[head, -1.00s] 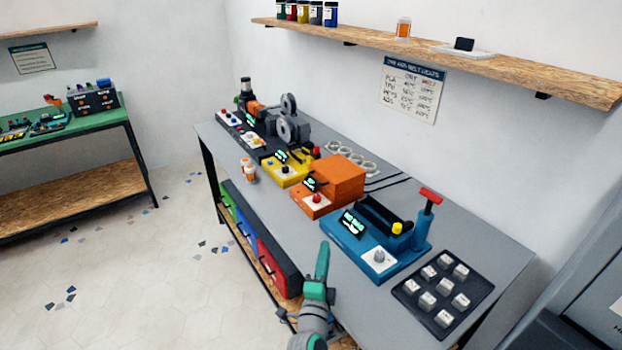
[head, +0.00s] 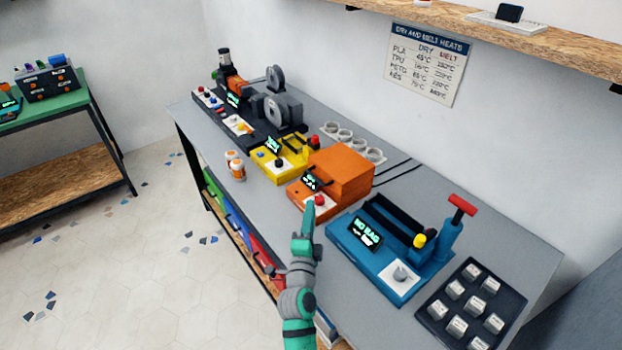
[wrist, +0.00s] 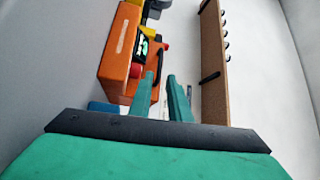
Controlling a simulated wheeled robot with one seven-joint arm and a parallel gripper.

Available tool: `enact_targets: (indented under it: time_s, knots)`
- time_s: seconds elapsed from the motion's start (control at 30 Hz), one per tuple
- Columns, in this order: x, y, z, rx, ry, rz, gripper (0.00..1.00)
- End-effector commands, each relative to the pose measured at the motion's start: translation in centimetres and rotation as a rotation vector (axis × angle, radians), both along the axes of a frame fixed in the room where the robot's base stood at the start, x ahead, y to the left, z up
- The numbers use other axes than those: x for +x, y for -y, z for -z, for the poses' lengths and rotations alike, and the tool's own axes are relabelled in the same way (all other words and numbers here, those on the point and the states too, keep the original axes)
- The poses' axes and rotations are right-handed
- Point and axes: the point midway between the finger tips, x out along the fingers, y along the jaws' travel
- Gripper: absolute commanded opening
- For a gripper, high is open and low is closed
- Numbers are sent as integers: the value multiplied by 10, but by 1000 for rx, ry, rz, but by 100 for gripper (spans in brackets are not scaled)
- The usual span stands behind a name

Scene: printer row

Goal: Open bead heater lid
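The bead heater appears to be the orange box-shaped machine (head: 342,168) in the middle of the bench. Its top looks closed. It has a small lit display (head: 311,179) and a red knob (head: 320,200) on its front. In the wrist view the orange machine (wrist: 116,62) lies ahead and left of the fingers, with a dark bar (wrist: 158,56) on its side. My gripper (head: 309,212) is at the machine's front, near the red knob in the head view. In the wrist view my gripper (wrist: 164,85) has its two fingers apart, with nothing between them. Contact cannot be told.
A blue machine (head: 375,262) showing "NO BAG" stands right of the heater, with a tray of pale blocks (head: 428,312) beyond. A yellow device (head: 268,173) stands to the left. Orange-white jars (head: 237,171) sit near the bench's front edge. A shelf (head: 560,38) hangs above.

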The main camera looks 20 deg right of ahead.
Motion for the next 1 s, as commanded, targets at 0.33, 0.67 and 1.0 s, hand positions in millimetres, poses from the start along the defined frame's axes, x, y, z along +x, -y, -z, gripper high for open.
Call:
enact_targets:
  time_s: [0.33, 0.67, 1.0]
  knots:
    - [39, 21, -7, 1, 2, 5, 17]
    - [83, 40, -12, 0, 1, 3, 17]
    - [98, 40, -14, -1, 0, -5, 17]
